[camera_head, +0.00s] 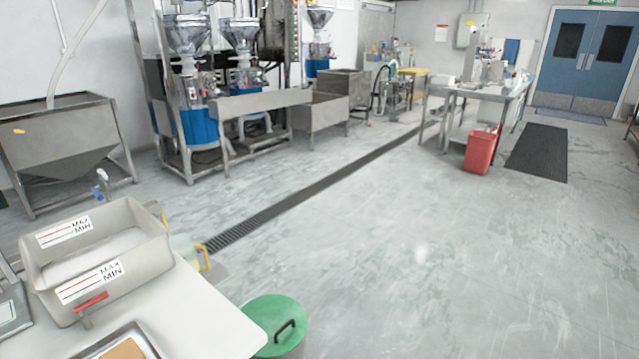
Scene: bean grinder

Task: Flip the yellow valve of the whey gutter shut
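A light grey tub (140,270) with MAX and MIN labels stands on the white table at the lower left. I cannot tell for sure that it is the whey gutter. A small yellow part (162,214), perhaps the yellow valve, shows at its far right corner. It is too small to tell whether it is open or shut. A red valve handle (91,302) is on the tub's near side, and a blue-tipped valve (101,182) stands at its far side. My gripper is not in view.
A clear jug with a yellow handle (205,258) is beside the tub. A green-lidded bin (273,325) stands at the table's right corner. A metal tray (115,345) lies in front. Steel machines line the back wall; the floor (420,250) at right is clear.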

